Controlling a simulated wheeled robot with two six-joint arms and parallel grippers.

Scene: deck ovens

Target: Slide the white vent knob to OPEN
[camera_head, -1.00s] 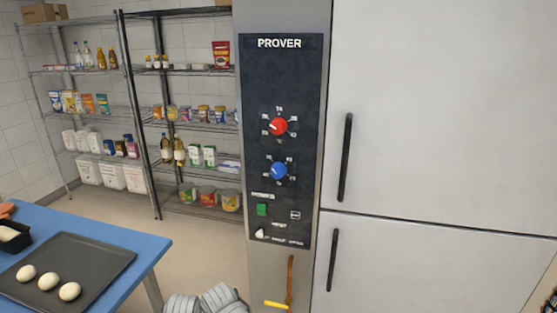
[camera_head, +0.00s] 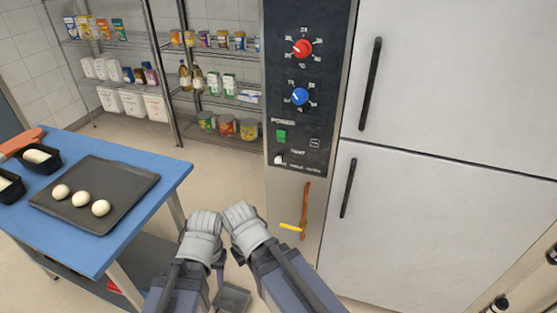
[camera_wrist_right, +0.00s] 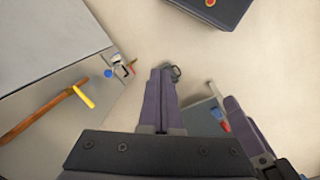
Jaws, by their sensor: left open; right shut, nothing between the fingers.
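The white vent knob (camera_head: 279,159) sits low on the dark prover panel (camera_head: 270,70), at the left end of the small printing beside it, which is too small to read. My left gripper (camera_head: 218,264) is low in the head view, mostly hidden by its own wrist, below and left of the panel and apart from it. My right gripper (camera_wrist_right: 163,97) is shut and empty in its wrist view, over the floor. In the head view my right arm hides it. Neither gripper touches the knob.
Above the knob are a green power switch (camera_head: 281,136), a blue dial (camera_head: 300,96) and a red dial (camera_head: 303,48). A brown strip with a yellow bar (camera_head: 291,227) hangs below the panel. A blue table (camera_head: 150,190) with a tray (camera_head: 125,181) stands left. Fridge-like doors (camera_head: 450,90) stand right.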

